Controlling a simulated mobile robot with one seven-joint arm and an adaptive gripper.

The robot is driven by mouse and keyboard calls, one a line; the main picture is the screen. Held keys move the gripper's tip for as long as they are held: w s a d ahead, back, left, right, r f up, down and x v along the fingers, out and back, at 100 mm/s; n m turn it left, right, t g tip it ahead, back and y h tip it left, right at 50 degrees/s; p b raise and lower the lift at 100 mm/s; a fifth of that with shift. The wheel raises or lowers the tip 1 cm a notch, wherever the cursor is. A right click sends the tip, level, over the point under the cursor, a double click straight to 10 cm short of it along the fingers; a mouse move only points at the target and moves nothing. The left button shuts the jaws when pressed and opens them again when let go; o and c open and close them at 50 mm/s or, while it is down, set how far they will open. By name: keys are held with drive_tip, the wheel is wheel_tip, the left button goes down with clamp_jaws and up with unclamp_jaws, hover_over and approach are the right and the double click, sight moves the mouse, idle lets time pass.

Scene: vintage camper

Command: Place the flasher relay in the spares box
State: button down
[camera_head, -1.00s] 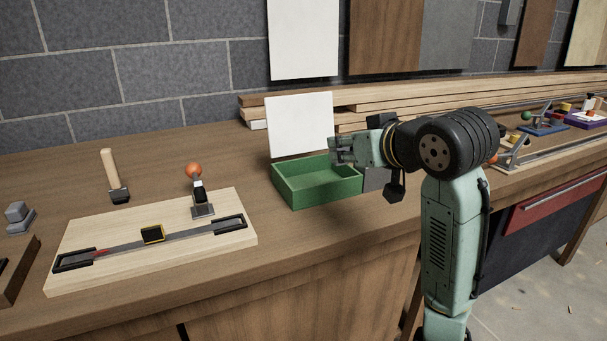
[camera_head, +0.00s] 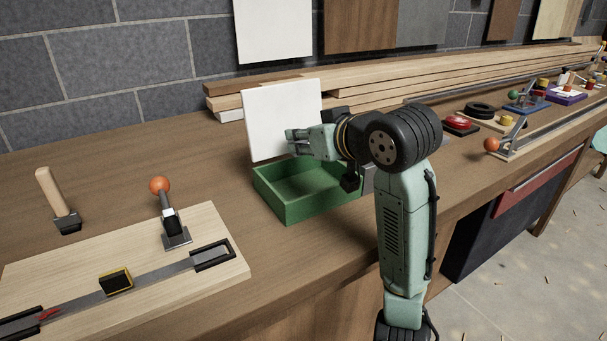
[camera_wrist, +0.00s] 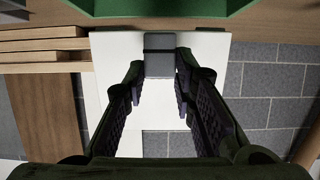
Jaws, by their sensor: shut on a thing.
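The flasher relay is a small grey block (camera_wrist: 160,58), held between my fingertips in the wrist view. In the head view it is too small to tell apart from the fingers. My gripper (camera_head: 297,141) is shut on it, raised above the back part of the green spares box and in front of a white panel. The spares box (camera_head: 322,206) is an open-topped green tray on the bench; the part of its floor that shows looks empty. Its green edge also shows at the top of the wrist view (camera_wrist: 160,8). My arm hides the box's right back corner.
The white panel (camera_head: 285,112) stands upright just behind the box. Stacked planks (camera_head: 400,85) lie along the wall. A wooden board (camera_head: 210,275) with an orange-knobbed lever (camera_head: 168,215) lies to the left. Bare bench top lies between the board and box.

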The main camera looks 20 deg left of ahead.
drive_tip(key=shift+f, duration=3.3)
drive_tip(key=shift+f, duration=0.2)
drive_tip(key=c, duration=1.3)
unclamp_jaws()
drive_tip(key=shift+c, duration=0.2)
drive_tip(key=shift+r, duration=0.3)
drive_tip(key=v, duration=1.2)
drive_tip(key=shift+f+b, duration=0.15)
drive_tip(key=shift+b, duration=0.15)
